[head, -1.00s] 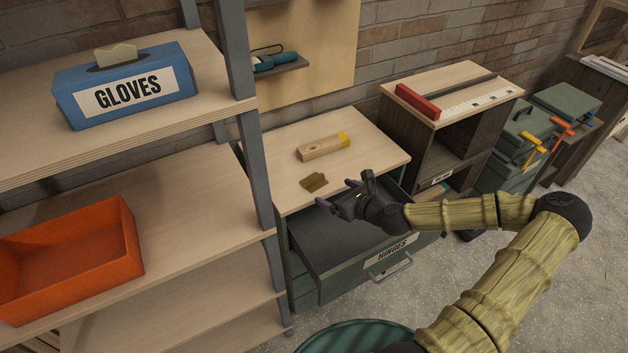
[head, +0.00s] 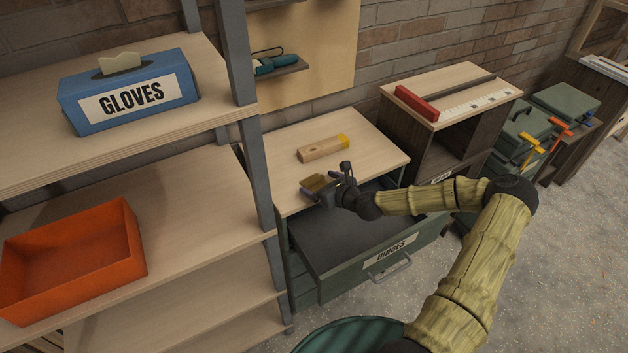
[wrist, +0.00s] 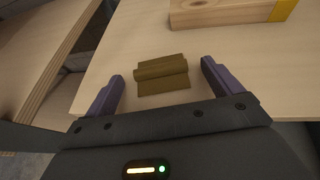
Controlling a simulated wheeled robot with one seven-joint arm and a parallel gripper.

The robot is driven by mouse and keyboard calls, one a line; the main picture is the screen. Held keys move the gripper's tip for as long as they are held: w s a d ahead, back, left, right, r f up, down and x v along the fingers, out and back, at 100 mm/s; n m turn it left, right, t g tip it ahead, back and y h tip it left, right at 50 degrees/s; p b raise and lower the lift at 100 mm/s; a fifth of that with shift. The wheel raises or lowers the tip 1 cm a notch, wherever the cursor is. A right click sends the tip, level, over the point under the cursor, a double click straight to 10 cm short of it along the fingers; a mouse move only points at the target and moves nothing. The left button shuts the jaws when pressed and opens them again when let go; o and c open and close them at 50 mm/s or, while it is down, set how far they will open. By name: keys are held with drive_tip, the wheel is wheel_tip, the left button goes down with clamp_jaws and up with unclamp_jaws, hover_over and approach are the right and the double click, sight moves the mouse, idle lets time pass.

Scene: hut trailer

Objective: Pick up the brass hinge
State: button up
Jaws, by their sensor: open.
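The brass hinge (head: 315,183) lies on the light wooden top of the drawer cabinet, near its front edge. In the wrist view the hinge (wrist: 162,76) is a small dull-gold folded piece, ahead of and between my two purple fingers. My gripper (head: 320,188) is open and empty at the cabinet's front edge, with the fingers either side of the hinge's near part. It also shows in the wrist view (wrist: 160,82). Whether the fingers touch the hinge or the top cannot be told; gaps show on both sides.
A wooden block with a yellow end (head: 323,148) lies behind the hinge. The open drawer labelled HINGES (head: 345,238) is below my gripper. A shelf upright (head: 256,170) stands close at left, with an orange bin (head: 75,255) and glove box (head: 128,92) on the shelves.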

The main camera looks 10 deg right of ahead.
sight(318, 187)
drive_tip(key=shift+w+a+f, duration=0.25)
drive_tip(key=shift+w+f, duration=0.1)
drive_tip(key=shift+w, duration=0.2)
drive_tip(key=shift+s+r, duration=0.1)
drive_tip(key=c, duration=1.1)
wheel_tip(318, 187, up, 10)
drive_tip(key=shift+b, duration=0.45)
